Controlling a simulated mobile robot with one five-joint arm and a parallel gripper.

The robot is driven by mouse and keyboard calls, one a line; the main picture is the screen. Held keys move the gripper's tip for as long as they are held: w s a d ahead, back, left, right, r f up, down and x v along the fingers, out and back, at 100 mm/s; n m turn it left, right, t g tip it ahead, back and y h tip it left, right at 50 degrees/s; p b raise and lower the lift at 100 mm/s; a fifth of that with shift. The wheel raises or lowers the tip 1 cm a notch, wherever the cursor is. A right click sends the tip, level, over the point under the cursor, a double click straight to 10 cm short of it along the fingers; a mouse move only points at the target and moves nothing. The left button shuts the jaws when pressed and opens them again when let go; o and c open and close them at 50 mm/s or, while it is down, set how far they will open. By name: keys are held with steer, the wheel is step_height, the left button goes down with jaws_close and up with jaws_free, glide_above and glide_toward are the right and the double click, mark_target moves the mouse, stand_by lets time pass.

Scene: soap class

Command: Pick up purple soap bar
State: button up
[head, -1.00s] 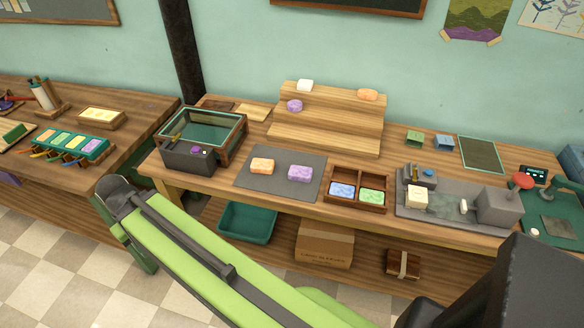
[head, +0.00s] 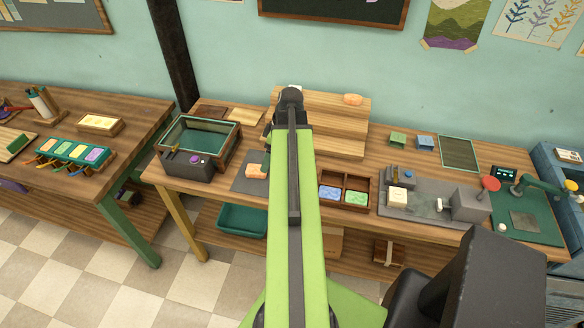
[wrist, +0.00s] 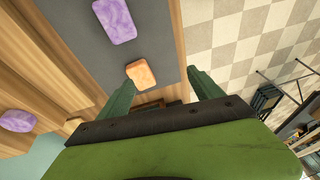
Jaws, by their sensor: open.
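In the wrist view a purple soap bar (wrist: 115,20) lies on the dark grey mat (wrist: 75,30), near the top. An orange soap bar (wrist: 140,74) lies on the mat closer to my gripper. A second, rounder purple soap (wrist: 17,120) sits on the wooden stepped stand at the left. My gripper (wrist: 160,80) is open and empty, its two green fingers spread apart above the bench. In the head view my arm hides both purple soaps; the orange bar (head: 255,171) shows just left of the arm.
The stepped stand (head: 335,146) rises behind the mat, with another orange soap (head: 352,99) on top. A glass-topped box (head: 200,137) stands left of the mat. A divided wooden tray (head: 344,206) with blue and green soaps stands right.

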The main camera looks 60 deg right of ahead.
steer(key=s+d+r+t+p, duration=0.2)
steer(key=s+d+r, duration=0.2)
steer(key=s+d, duration=0.65)
steer(key=shift+n+g+h, duration=0.3)
steer(key=shift+n, duration=0.1)
steer(key=b+x, duration=0.3)
steer(key=x, duration=0.1)
steer(key=s+a+b+x, duration=0.1)
steer(key=b+x, duration=0.2)
steer(key=b, duration=0.1)
steer(key=b+x, duration=0.4)
steer(key=shift+s+a+f, duration=0.1)
steer(key=shift+a+f, duration=0.3)
steer(key=shift+f, duration=0.05)
steer(key=shift+f+b, duration=0.2)
steer(key=shift+b, duration=0.1)
steer(key=shift+w+r, duration=0.1)
steer(key=shift+w, duration=0.15)
steer(key=b+x, duration=0.4)
steer(key=x, duration=0.1)
steer(key=shift+f+b, duration=0.2)
steer(key=shift+b, duration=0.15)
steer(key=shift+r, duration=0.2)
steer(key=c, duration=1.5)
